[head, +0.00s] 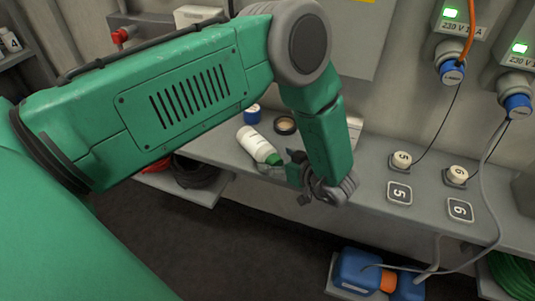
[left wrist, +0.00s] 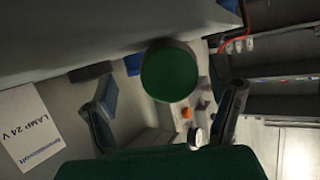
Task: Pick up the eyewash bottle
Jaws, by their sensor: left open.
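The eyewash bottle (head: 256,143), white with a green cap, appears to lie on its side on the grey shelf, its cap toward my left gripper (head: 292,177). In the left wrist view its round green cap (left wrist: 170,71) is seen nearly end-on, ahead of the fingers and between their lines. The left gripper's two fingers (left wrist: 166,112) stand wide apart with nothing between them. The gripper is close to the cap; whether they touch is unclear. My left arm hides part of the shelf. My right gripper is not in view.
A white box (left wrist: 31,127) reads LAMP 24 V. Knobs 5 (head: 401,160) and 6 (head: 457,174) stand to the right, with cables.

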